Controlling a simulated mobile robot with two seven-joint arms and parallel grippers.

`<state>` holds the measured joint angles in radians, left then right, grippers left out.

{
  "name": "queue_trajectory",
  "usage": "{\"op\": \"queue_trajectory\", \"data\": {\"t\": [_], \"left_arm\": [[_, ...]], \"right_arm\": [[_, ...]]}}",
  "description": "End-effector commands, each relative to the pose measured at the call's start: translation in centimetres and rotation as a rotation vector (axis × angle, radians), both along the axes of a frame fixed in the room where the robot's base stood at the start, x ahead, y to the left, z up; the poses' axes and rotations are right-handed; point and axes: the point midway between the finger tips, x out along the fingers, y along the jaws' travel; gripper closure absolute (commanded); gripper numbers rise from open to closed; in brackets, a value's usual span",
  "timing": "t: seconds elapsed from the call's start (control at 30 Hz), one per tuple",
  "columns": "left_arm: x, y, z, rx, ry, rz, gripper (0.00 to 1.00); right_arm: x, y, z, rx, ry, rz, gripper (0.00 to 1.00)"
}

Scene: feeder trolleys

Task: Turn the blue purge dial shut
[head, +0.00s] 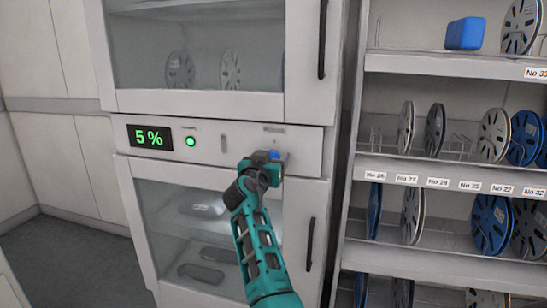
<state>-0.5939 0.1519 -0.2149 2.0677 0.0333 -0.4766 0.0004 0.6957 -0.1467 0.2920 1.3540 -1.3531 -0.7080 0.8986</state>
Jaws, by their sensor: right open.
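The blue purge dial (275,154) sits on the right part of the white control panel (235,146) of a cabinet. Only a small part of it shows, as my right gripper covers the rest. My right gripper (268,160) is at the dial, with its teal arm reaching up from below. Its fingers are small and partly hidden by the wrist; I cannot tell whether they touch the dial. A display (149,137) on the panel reads 5 %, and a green lamp (191,142) beside it is lit. My left gripper is out of view.
Glass doors lie above and below the panel, with dark vertical handles (322,40) and (310,243) on their right sides. A rack (455,65) of reels on labelled shelves stands close on the right. Open floor (70,255) shows at lower left.

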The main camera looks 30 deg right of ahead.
Motion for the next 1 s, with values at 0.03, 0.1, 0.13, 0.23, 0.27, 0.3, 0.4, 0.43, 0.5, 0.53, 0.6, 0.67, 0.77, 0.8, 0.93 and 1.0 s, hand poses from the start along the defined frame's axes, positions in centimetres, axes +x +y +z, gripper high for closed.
{"op": "queue_trajectory", "data": {"t": [0.03, 0.1, 0.13, 0.23, 0.27, 0.3, 0.4, 0.43, 0.5, 0.53, 0.6, 0.67, 0.77, 0.8, 0.93, 1.0], "left_arm": [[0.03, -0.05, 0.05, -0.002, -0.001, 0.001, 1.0], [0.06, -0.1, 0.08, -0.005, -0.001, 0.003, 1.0], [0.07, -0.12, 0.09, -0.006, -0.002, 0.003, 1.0], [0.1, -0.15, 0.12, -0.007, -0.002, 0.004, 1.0], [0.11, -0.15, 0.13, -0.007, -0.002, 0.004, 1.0], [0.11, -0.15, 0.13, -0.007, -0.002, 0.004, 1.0], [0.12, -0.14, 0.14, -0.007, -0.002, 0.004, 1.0], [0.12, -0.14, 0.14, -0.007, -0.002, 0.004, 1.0], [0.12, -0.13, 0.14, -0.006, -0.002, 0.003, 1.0], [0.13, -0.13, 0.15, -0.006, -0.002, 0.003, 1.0], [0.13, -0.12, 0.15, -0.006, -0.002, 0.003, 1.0], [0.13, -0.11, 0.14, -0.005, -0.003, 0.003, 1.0], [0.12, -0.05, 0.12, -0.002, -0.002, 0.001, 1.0], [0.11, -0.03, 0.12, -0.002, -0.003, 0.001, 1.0], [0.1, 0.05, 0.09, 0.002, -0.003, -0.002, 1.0], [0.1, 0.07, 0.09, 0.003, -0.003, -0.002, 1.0]], "right_arm": [[0.02, 0.07, 0.01, 0.0, 0.0, 0.0, 0.32], [0.02, 0.1, 0.01, 0.0, 0.0, 0.0, 0.32], [0.03, 0.1, 0.01, 0.001, -0.001, 0.0, 0.32], [0.03, 0.1, 0.01, 0.001, -0.001, 0.0, 0.32], [0.02, 0.1, 0.0, 0.001, -0.001, 0.0, 0.32], [0.02, 0.1, 0.0, 0.001, -0.001, 0.0, 0.32], [0.02, 0.08, 0.0, 0.001, -0.001, 0.0, 0.34], [0.01, 0.09, 0.0, 0.001, -0.001, 0.0, 0.37], [0.02, 0.08, 0.0, 0.001, -0.001, 0.0, 0.44], [0.02, 0.08, 0.0, 0.001, -0.001, 0.0, 0.47], [0.01, 0.08, 0.0, 0.001, -0.001, 0.0, 0.53], [0.01, 0.08, 0.0, 0.001, -0.001, 0.0, 0.59], [0.01, 0.08, 0.0, 0.001, -0.001, 0.0, 0.69], [0.01, 0.08, -0.01, 0.001, -0.001, 0.0, 0.73], [0.01, 0.06, 0.0, 0.001, -0.001, 0.0, 0.85], [0.01, 0.06, 0.0, 0.0, 0.0, 0.0, 0.86]]}}
